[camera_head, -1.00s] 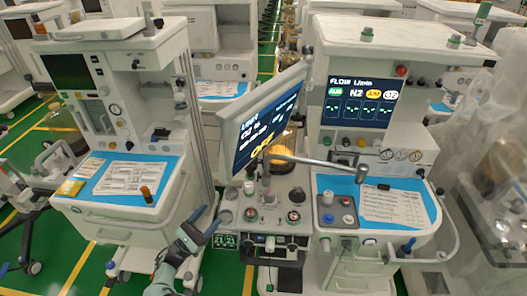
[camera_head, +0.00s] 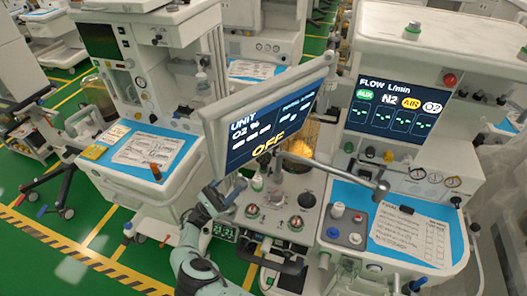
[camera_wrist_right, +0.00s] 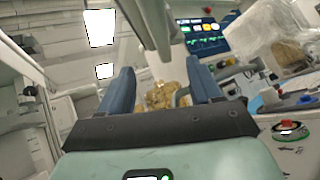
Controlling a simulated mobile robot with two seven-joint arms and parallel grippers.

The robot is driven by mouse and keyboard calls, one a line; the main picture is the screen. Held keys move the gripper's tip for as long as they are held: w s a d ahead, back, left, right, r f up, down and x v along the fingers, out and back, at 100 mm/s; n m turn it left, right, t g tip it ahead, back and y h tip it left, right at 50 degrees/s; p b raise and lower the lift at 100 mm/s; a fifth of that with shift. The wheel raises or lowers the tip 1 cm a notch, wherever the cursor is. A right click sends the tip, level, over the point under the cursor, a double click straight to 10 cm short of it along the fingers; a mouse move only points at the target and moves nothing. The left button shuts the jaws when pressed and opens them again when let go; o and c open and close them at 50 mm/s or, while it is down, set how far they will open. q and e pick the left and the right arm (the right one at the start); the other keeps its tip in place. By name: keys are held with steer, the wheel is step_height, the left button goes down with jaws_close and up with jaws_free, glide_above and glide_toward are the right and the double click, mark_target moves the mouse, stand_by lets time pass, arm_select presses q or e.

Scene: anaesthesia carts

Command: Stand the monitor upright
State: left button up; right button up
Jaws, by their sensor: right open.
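The monitor (camera_head: 268,118) is a white-framed screen reading "OFF" in yellow. It hangs tilted in front of the anaesthesia machine, its right side higher than its left. A grey support arm (camera_head: 335,172) runs from near its lower edge to the right. My right gripper (camera_head: 228,189), with blue fingers, is just below the monitor's lower left corner, apparently not holding it. In the right wrist view, its two fingers (camera_wrist_right: 152,92) are wide apart with nothing gripped between them. I cannot clearly make out the monitor in that view. My left gripper is not in view.
The machine's flow screen (camera_head: 398,107) is behind and right of the monitor. Knobs and gauges (camera_head: 278,205) lie under it. A blue-topped tray with papers (camera_head: 412,233) is at right. Another cart (camera_head: 150,150) stands at left, with green floor in front.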

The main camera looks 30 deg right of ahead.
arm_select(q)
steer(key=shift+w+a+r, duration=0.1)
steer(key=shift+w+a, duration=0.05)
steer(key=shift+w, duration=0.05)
arm_select(e)
steer(key=x, duration=1.3)
steer(key=shift+r, duration=0.1)
jaws_close()
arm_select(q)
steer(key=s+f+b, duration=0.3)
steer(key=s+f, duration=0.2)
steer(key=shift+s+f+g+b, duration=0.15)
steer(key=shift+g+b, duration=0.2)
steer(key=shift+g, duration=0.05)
arm_select(e)
steer(key=s+d+n+t, duration=0.1)
steer(key=s+n+t, duration=0.2)
steer(key=s, duration=0.4)
steer(key=shift+f+n, duration=0.3)
steer(key=shift+f, duration=0.15)
steer(key=shift+s+d, duration=0.1)
steer(key=shift+d, duration=0.1)
jaws_free()
